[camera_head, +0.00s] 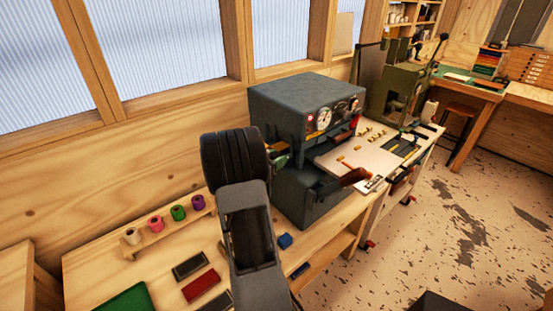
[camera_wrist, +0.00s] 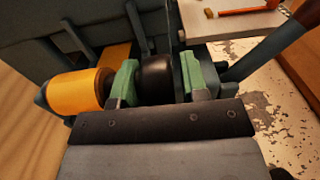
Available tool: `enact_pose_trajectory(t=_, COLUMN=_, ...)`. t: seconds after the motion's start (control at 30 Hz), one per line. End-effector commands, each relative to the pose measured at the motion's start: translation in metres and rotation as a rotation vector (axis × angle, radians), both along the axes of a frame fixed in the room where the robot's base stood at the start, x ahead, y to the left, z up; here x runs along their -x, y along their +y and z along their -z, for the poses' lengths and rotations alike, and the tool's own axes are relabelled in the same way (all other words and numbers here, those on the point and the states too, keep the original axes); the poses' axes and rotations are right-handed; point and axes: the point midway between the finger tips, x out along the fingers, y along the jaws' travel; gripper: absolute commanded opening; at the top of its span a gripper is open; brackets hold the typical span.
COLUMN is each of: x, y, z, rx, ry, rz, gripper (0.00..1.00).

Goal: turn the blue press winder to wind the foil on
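The blue press (camera_head: 300,100), a dark blue-grey machine with dials and a red light on its front, stands on the workbench. In the wrist view, a roll of orange foil (camera_wrist: 75,91) sits at its left side. A round black knob (camera_wrist: 157,72), seemingly the winder, is beside the roll. My gripper (camera_wrist: 158,80) has its two green finger pads either side of this knob. The left pad is close to it and a narrow gap shows at the right pad, so the grip looks open. In the head view my arm hides most of the gripper and winder.
A wooden rack with several coloured foil rolls (camera_head: 155,223) stands left on the bench. A green press (camera_head: 398,95) stands behind. Floor to the right is open.

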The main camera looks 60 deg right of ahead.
Motion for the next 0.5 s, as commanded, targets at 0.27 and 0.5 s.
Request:
enact_pose_trajectory(t=0.27, x=0.0001, y=0.0001, z=-0.0001, rx=0.000, ry=0.000, rz=0.000, gripper=0.14)
enact_pose_trajectory(t=0.5, x=0.0000, y=0.0002, z=-0.0008, rx=-0.004, ry=-0.001, rz=0.000, gripper=0.02)
